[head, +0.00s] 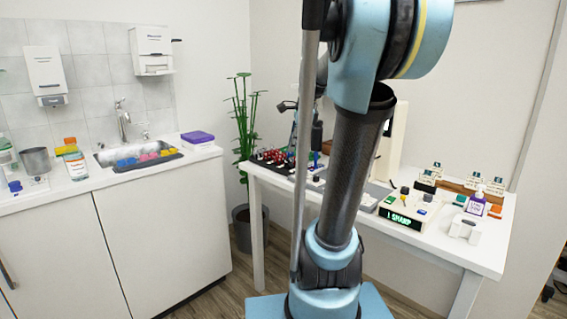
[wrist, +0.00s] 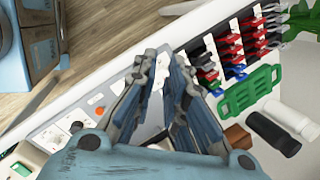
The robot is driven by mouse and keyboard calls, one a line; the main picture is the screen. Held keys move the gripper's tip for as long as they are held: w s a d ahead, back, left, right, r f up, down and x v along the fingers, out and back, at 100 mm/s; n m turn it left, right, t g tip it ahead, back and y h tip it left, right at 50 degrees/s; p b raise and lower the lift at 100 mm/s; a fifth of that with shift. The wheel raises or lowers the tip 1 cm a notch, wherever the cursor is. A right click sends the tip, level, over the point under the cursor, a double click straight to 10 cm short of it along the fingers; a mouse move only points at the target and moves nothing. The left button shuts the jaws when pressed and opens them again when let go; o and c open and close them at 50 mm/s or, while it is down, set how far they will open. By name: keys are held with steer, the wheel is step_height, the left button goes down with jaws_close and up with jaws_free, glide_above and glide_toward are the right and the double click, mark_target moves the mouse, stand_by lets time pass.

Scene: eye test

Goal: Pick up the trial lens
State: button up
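Several trial lenses with red, black, blue and green tabs (wrist: 232,48) stand in rows in a rack, at the upper right of the wrist view. In the head view the red and black lens set (head: 274,157) is on the left part of the white table. I cannot tell which single lens is meant. My gripper (wrist: 165,62) is open, with a gap between its two blue fingers and nothing seen in it. Its fingertips are left of the lens rows in the picture. My arm hides part of the table in the head view.
A green slotted frame (wrist: 250,90) and dark and white cylinders (wrist: 272,134) lie near the lenses. A lit display box (head: 408,212), a purple-labelled bottle (head: 476,203) and small boxes stand on the table's right side. A plant (head: 243,125) stands left of the table.

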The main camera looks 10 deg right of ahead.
steer(key=w+d+r+m, duration=0.2)
steer(key=w+r+m, duration=0.1)
steer(key=w+m, duration=0.3)
steer(key=w+d+r+m, duration=0.1)
steer(key=w+r+m, duration=0.25)
steer(key=w, duration=0.45)
steer(key=shift+t+y, duration=0.3)
steer(key=shift+y, duration=0.1)
steer(key=x, duration=1.2)
steer(key=shift+d+f, duration=0.15)
steer(key=shift+f, duration=0.05)
steer(key=shift+w+x, duration=0.2)
steer(key=shift+x, duration=2.55)
steer(key=shift+r, duration=0.1)
steer(key=shift+c, duration=0.4)
jaws_close()
